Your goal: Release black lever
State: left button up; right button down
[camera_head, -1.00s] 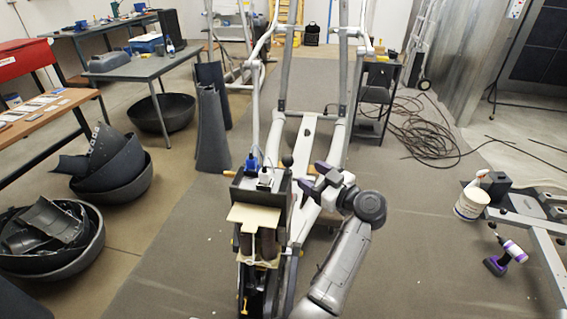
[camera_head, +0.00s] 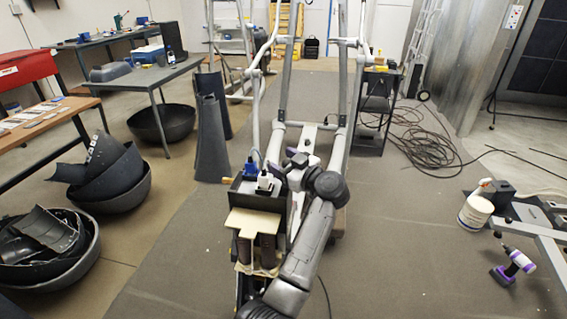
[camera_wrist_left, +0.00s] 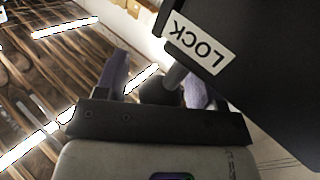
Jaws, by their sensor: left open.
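The black lever (camera_wrist_left: 160,92) shows in the left wrist view as a dark rounded knob on a short stem. The stem runs toward a black box face (camera_wrist_left: 270,75) with a white LOCK label (camera_wrist_left: 199,43). My left gripper (camera_wrist_left: 156,78) is open, with one purple finger on each side of the knob; I cannot tell whether either touches it. In the head view my left gripper (camera_head: 302,160) is at the right rear of the black box (camera_head: 258,187). My own wrist and fingers largely hide the lever there. My right gripper is not in view.
A grey tubular frame (camera_head: 341,140) rises behind and beside the box. A blue plug (camera_head: 250,170) and a white plug (camera_head: 265,182) sit on the box top. A purple drill (camera_head: 512,266) and a white tub (camera_head: 474,212) are at right. Open floor lies between.

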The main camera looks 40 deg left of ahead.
pick_arm(q)
jog(key=shift+c, duration=0.3)
grip_shut()
notch_tip(320, 180, up, 3)
jog(key=p, duration=0.5)
jog(key=shift+r+p, duration=0.1)
jog(key=shift+p, duration=0.25)
jog(key=shift+c, duration=1.6)
grip_release()
jog(key=o, duration=0.4)
